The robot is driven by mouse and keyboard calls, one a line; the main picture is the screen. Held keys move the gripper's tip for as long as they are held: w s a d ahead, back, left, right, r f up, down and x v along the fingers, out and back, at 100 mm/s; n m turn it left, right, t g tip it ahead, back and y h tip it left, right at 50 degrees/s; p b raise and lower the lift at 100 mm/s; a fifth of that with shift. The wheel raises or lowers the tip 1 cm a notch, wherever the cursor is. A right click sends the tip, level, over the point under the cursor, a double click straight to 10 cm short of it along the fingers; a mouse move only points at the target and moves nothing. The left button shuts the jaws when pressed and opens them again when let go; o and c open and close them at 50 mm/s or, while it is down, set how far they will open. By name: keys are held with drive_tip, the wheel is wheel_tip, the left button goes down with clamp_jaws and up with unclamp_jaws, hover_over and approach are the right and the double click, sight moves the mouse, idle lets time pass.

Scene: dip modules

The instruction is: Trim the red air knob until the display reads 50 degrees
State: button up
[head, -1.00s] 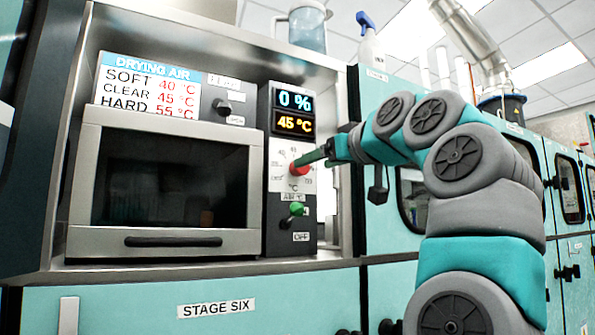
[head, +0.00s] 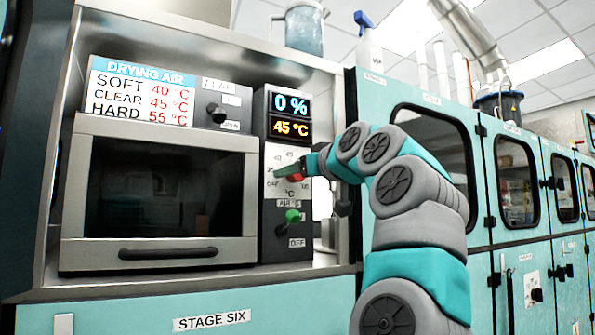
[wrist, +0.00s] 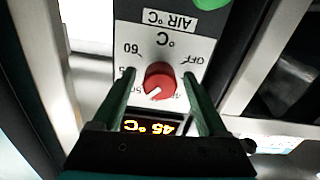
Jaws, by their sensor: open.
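The red air knob (wrist: 160,80) sits on the white dial plate (wrist: 188,48) of the dark control panel. In the wrist view its white pointer aims down and left, near the 50 mark. My gripper (wrist: 159,76) is open, with one green finger on each side of the knob; I cannot tell if either touches it. In the head view my gripper (head: 284,183) partly covers the knob (head: 294,177). The yellow display (head: 291,128) reads 45 °C; it also shows upside down in the wrist view (wrist: 150,127).
A blue display (head: 291,104) above reads 0 %. A green knob (head: 292,216) sits below the dial, by the OFF label. The drying-air card (head: 140,92) lists SOFT 40, CLEAR 45 and HARD 55 °C. A windowed oven door (head: 158,245) stands to the left.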

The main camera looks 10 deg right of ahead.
clamp_jaws()
idle(0.5)
drive_tip(key=shift+m, duration=0.4)
drive_tip(key=m, duration=0.3)
drive_tip(key=shift+m, duration=2)
unclamp_jaws()
